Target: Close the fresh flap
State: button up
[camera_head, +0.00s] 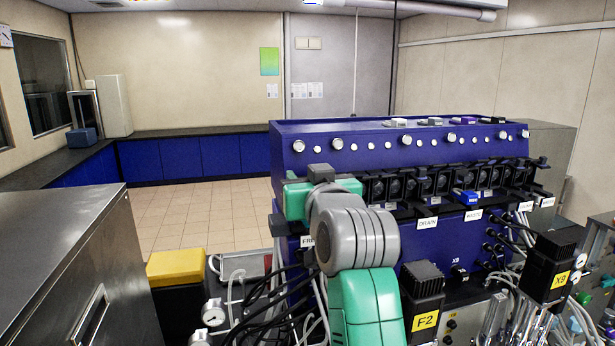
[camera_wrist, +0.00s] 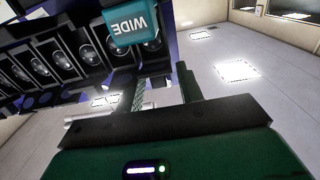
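A label (camera_head: 307,241) starting "FR", partly covered by my arm, marks the left end of the blue machine (camera_head: 345,143). The fresh flap cannot be made out in the head view behind my arm. In the wrist view, a teal piece marked "WIDE" (camera_wrist: 133,22) sits at the end of a row of dark clamps (camera_wrist: 60,57); I cannot tell if it is the fresh flap. My gripper (camera_wrist: 162,78) has its two fingers apart, with nothing seen held between them. The fingers are close to the row's end; contact is unclear. They are hidden in the head view.
A "DRAIN" label (camera_head: 427,223), a "WASTE" label (camera_head: 473,215) and a blue piece (camera_head: 467,197) lie along the row to the right. Black motor blocks (camera_head: 422,281), (camera_head: 551,267) and cables crowd the front. A yellow-topped box (camera_head: 176,267) and steel cabinet (camera_head: 65,255) stand left.

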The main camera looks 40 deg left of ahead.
grip_shut()
jog(key=shift+f, duration=0.1)
